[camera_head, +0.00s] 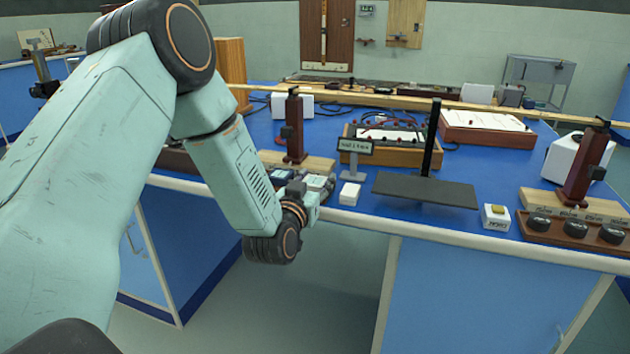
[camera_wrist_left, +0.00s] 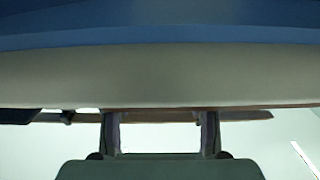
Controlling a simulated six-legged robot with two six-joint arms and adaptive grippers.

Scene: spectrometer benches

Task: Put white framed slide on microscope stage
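My left gripper (camera_head: 318,190) is at the front edge of the blue bench, partly hidden by its own wrist. In the left wrist view its two fingers (camera_wrist_left: 161,125) stand apart with nothing visible between them. Small pale and dark framed pieces (camera_head: 283,174) lie on the bench right by the gripper. I cannot tell which of them is the white framed slide. No microscope stage can be made out for certain; a black stand with a flat plate (camera_head: 425,190) and an upright post is to the right of the gripper. My right gripper is not in view.
A small white box (camera_head: 349,194) and a small sign (camera_head: 355,147) stand close to the right of the gripper. A dark red post on a wooden base (camera_head: 294,130) is just behind it.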

